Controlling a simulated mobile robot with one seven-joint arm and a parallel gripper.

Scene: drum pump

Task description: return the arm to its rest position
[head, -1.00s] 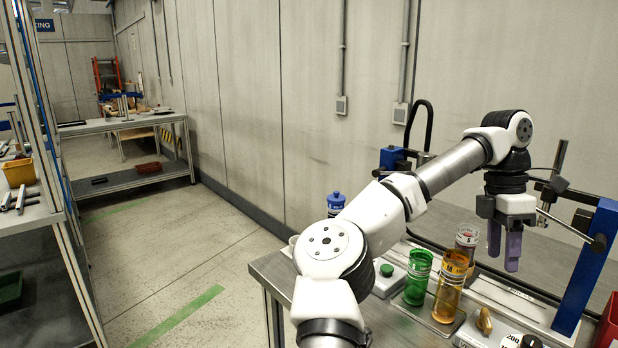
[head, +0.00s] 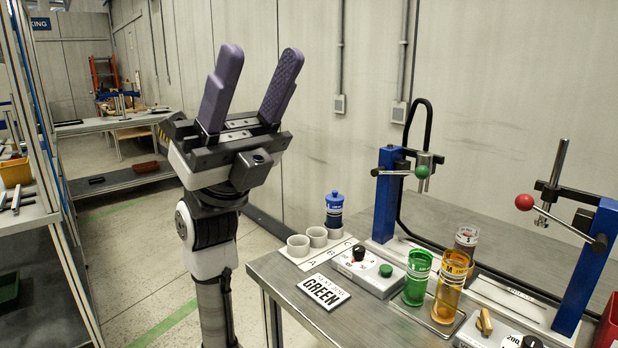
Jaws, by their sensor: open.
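My gripper (head: 250,92) is raised in the left middle of the head view, to the left of the bench. Its two purple fingers point up and stand wide apart, with nothing between them. My arm is folded upright below it, clear of the bench (head: 290,300) and apart from everything on it.
On the bench are a green jar (head: 417,278), an amber jar (head: 450,287), a blue-capped bottle (head: 334,210), white cups (head: 298,246), a GREEN sign (head: 324,291), a control box (head: 370,270) and two blue lever stands (head: 386,195), (head: 588,265). A shelf rack (head: 30,200) stands at left.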

